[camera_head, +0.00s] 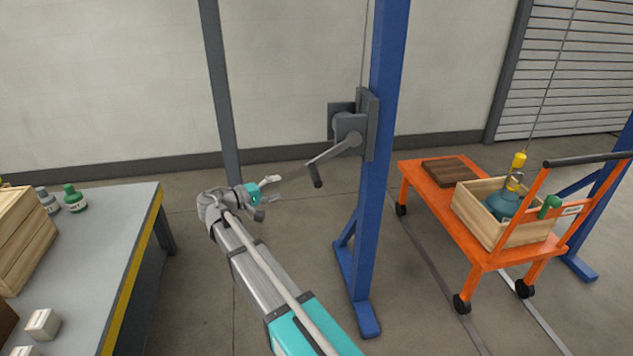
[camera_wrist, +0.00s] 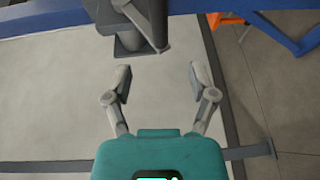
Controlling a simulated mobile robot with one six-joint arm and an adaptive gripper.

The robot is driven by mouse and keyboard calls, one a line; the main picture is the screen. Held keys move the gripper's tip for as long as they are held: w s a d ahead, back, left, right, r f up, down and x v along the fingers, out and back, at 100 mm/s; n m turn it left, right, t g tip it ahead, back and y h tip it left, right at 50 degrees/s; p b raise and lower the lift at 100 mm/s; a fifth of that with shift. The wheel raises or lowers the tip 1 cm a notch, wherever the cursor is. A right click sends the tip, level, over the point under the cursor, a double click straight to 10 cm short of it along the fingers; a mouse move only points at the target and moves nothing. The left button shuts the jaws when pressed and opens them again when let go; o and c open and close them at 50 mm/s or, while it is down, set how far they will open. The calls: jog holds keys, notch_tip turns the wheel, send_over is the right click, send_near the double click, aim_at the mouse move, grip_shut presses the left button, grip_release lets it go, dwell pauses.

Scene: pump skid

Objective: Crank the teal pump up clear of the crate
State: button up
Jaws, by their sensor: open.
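The teal pump (camera_head: 503,206) sits low inside an open wooden crate (camera_head: 483,228) on an orange cart, its lower part hidden by the crate walls. A yellow hook block (camera_head: 519,160) hangs on a cable just above it. A grey winch (camera_head: 349,125) is fixed to the blue post. Its crank (camera_head: 330,155) slants down to the left, ending in a dark handle (camera_head: 317,176). My gripper (camera_head: 272,189) is open and empty, left of the handle and slightly lower, apart from it. In the wrist view my gripper (camera_wrist: 161,77) has the winch (camera_wrist: 128,20) beyond its spread fingers.
The orange cart (camera_head: 440,205) also carries a dark brown slab (camera_head: 449,172). The blue post (camera_head: 380,190) stands between my arm and the cart. A grey table (camera_head: 105,240) with bottles, a wooden box and small white blocks is at left. The floor around the post is mostly clear.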

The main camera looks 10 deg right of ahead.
aim_at(315, 175)
jog(key=shift+w, duration=0.1)
dwell(0.4)
jog(key=x, duration=1.3)
jog(key=shift+d+b, duration=0.35)
jog(key=shift+c, duration=0.2)
grip_shut()
